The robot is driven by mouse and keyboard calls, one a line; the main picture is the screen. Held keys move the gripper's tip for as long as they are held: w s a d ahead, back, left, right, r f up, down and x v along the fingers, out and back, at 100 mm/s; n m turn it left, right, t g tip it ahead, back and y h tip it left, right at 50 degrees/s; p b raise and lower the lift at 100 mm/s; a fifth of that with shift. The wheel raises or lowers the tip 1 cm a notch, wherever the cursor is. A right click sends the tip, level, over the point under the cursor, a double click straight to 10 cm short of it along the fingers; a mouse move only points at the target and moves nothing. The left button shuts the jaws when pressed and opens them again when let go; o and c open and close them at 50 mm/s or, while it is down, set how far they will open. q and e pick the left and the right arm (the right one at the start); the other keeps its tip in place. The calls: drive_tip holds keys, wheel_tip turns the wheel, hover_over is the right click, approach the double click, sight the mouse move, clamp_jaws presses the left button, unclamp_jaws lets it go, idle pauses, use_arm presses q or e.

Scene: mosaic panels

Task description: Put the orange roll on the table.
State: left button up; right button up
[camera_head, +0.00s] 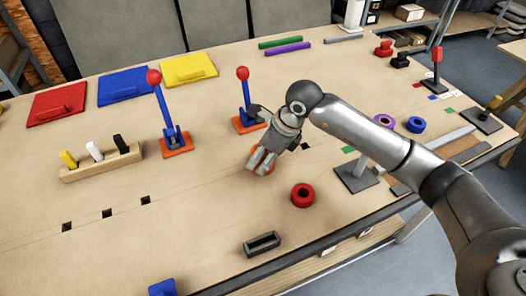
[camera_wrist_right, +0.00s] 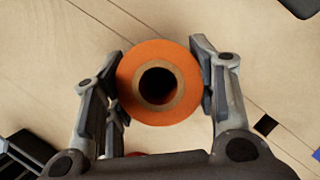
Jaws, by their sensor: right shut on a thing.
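The orange roll (camera_wrist_right: 160,50), a ring with a brown core and an open centre, is between the two fingers of my right gripper (camera_wrist_right: 160,82). The fingers press on its opposite sides. In the head view my right gripper (camera_head: 262,165) points down at the middle of the wooden table (camera_head: 200,215) and mostly hides the roll; only a little orange shows around the fingertips. I cannot tell whether the roll touches the table top or hangs just above it. My left gripper is in neither view.
A red roll (camera_head: 302,195) lies close in front. A lever on an orange base (camera_head: 249,124) stands just behind; another lever (camera_head: 176,143) is further left. A grey post stand (camera_head: 356,176), purple roll (camera_head: 384,121) and blue roll (camera_head: 416,125) are right.

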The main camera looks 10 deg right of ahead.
drive_tip(key=shift+f, duration=0.2)
drive_tip(key=o, duration=1.1)
drive_tip(key=shift+r, duration=0.1)
drive_tip(key=shift+r, duration=0.15)
drive_tip(key=shift+d+r, duration=0.1)
drive_tip(key=shift+r, duration=0.15)
drive_tip(key=b+v, duration=0.2)
drive_tip(key=v, duration=0.9)
drive_tip(key=shift+r+b, duration=0.25)
drive_tip(key=shift+b, duration=0.1)
